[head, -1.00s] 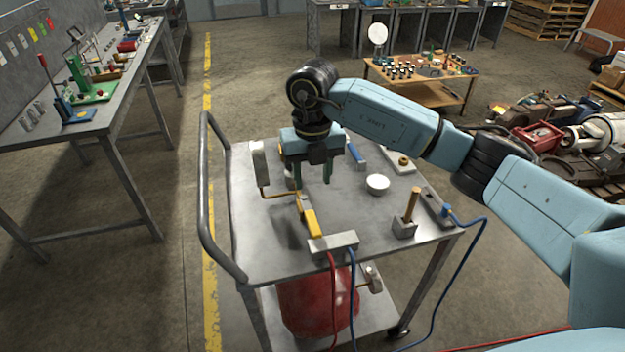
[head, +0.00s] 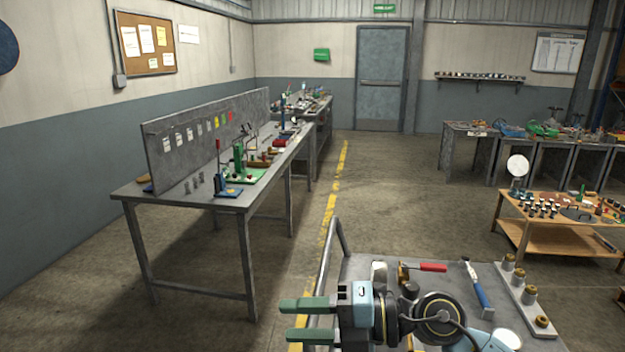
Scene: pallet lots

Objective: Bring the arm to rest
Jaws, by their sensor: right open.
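My right gripper (head: 307,319) is at the bottom middle of the head view, with its two green fingers pointing left. The fingers are apart, with nothing between them. It appears at the left end of the metal cart (head: 362,268), in front of the cart's handle (head: 322,282); its height above the top is hard to tell. My right arm's wrist covers part of the cart top, and the rest of the arm runs out of the bottom edge. My left gripper is not in view.
On the cart lie a red-handled tool (head: 432,267), a blue-handled tool (head: 480,296) and a plate with brass parts (head: 527,300). A workbench (head: 135,192) stands at left, a wooden table (head: 515,232) at right. The floor between is clear.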

